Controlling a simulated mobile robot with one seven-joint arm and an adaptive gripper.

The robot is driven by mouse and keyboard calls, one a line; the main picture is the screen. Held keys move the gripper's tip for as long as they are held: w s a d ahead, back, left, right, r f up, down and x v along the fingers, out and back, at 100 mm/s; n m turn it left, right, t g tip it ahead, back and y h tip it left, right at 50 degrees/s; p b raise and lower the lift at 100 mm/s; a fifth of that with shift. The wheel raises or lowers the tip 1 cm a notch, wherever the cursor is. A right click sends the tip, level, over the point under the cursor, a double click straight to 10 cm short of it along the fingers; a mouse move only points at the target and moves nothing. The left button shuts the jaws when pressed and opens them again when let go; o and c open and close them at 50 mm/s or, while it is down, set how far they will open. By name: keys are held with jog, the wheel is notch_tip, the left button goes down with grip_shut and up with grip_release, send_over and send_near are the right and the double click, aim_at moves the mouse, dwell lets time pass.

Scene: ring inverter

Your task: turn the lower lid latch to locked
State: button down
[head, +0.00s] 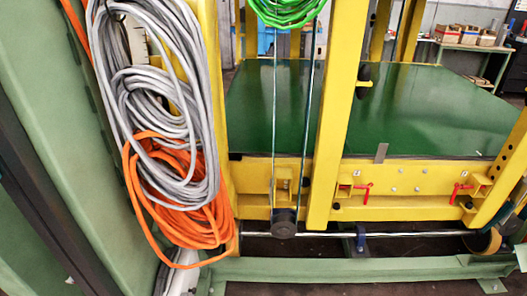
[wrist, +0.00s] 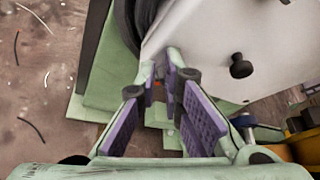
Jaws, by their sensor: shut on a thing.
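In the wrist view my gripper (wrist: 166,70) has purple-padded fingers reaching to the lower edge of a pale grey-white lid (wrist: 205,40). Its fingertips are closed on a small dark part there, which looks like the lower lid latch (wrist: 158,72). The fingertips hide most of that latch, so I cannot tell its angle. A bit of orange-red shows beside it. A black round knob (wrist: 240,66) stands out from the lid face to the right, apart from the fingers.
In the wrist view a pale green base (wrist: 97,85) lies left of the fingers, above a scuffed brown floor (wrist: 45,80). Blue and yellow parts sit at the lower right. The head view shows coiled grey cable (head: 150,100), orange cable (head: 185,215) and a yellow frame (head: 335,120).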

jog(key=shift+s+a+f, duration=0.2)
jog(key=shift+s+f, duration=0.25)
jog(key=shift+r, duration=0.1)
jog(key=d+p, duration=0.1)
jog(key=d, duration=0.5)
jog(key=shift+d+r+p, duration=0.15)
jog(key=shift+r+p, duration=0.15)
jog(key=shift+r, duration=0.1)
